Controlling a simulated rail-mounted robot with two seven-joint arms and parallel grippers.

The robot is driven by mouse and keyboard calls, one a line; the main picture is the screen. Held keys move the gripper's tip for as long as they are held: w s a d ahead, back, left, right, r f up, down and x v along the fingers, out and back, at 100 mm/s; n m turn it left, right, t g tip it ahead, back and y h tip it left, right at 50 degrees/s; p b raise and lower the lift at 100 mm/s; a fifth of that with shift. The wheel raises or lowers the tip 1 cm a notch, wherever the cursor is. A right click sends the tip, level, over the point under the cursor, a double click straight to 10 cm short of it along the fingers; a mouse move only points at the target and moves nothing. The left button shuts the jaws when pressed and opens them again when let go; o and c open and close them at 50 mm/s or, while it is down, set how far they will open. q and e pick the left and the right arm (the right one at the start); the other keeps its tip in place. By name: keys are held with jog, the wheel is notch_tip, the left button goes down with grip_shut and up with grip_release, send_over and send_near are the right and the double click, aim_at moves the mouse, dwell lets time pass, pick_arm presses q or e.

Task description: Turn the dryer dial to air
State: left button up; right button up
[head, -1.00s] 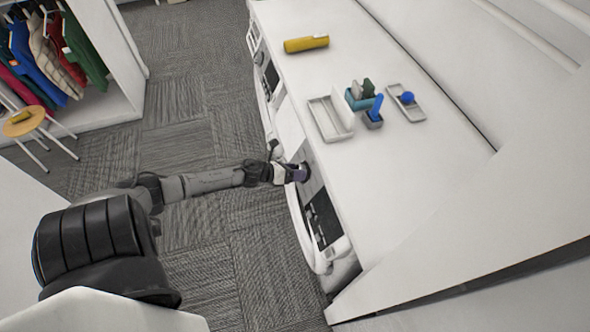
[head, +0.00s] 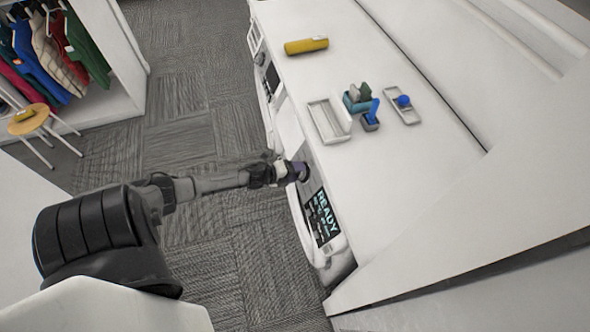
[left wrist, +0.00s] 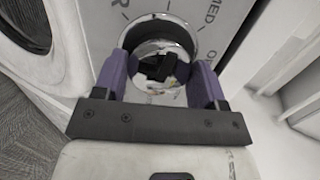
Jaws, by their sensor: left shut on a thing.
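The dryer dial (left wrist: 158,27) is a round chrome knob in the left wrist view, on a grey panel with tick marks and partly readable lettering, including "MED". My left gripper (left wrist: 160,65) has its purple fingers on either side of the dial and is shut on it. In the head view my left gripper (head: 299,171) is at the machine's front panel and hides the dial. The dryer display (head: 322,216) beside it is lit and reads "READY", with smaller text I cannot read. The dial's pointer and the air mark cannot be made out. My right gripper is not in view.
The white top (head: 400,160) holds a yellow cylinder (head: 306,46), a grey tray (head: 328,121), small blue containers (head: 370,123) and a tray with a blue ball (head: 403,101). A stool (head: 29,120) and clothes rack stand far left. Carpet (head: 190,100) is open between.

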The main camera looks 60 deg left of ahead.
pick_arm(q)
jog(key=n+p, duration=0.2)
jog(key=n, duration=0.4)
jog(key=shift+r+g+p, duration=0.1)
jog(key=shift+g+p, duration=0.2)
jog(key=shift+p, duration=0.1)
jog(key=n+p, duration=0.1)
jog(key=n, duration=0.3)
jog(key=shift+n, duration=0.4)
jog(key=o, duration=0.9)
jog(key=shift+s, duration=0.1)
jog(key=shift+r+v, duration=0.1)
jog(key=shift+v, duration=3.3)
jog(key=shift+r+v, duration=0.15)
jog(key=shift+v, duration=3.2)
